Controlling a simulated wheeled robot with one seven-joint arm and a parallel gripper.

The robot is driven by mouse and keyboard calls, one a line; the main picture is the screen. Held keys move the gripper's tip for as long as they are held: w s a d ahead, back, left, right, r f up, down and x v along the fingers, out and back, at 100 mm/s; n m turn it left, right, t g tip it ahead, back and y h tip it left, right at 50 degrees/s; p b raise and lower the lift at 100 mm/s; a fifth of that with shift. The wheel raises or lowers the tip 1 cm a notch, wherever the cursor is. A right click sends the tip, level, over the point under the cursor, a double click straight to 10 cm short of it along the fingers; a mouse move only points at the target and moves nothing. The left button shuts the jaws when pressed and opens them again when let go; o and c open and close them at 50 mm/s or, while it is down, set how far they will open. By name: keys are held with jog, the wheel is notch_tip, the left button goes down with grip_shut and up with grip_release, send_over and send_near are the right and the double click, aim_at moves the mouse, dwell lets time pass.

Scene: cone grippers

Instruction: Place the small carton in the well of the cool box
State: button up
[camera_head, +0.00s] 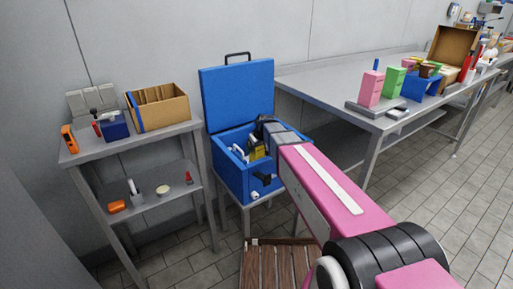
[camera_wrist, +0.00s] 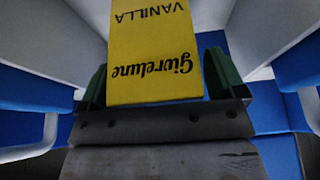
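The small carton (camera_wrist: 152,60) is yellow with dark lettering, "Givrelune VANILLA", upside down in the wrist view. My gripper (camera_wrist: 157,78) has a green finger against each side of it, with no clear gap on either side. In the head view the blue cool box (camera_head: 231,179) stands with its lid (camera_head: 237,97) raised. My gripper reaches down into its opening, and a yellow patch of the carton (camera_head: 258,152) shows inside. Pale inner walls and blue rims surround the carton in the wrist view. The carton's lower end and any contact with the floor are hidden.
A metal shelf unit (camera_head: 148,141) with an open cardboard box (camera_head: 157,106) stands left of the cool box. A long steel table (camera_head: 330,90) with pink and green cartons is at the right. A slatted wooden surface (camera_head: 275,268) is in front.

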jog(key=v, duration=1.2)
jog(key=shift+r, duration=0.2)
jog(key=shift+a, duration=0.1)
dwell(1.0)
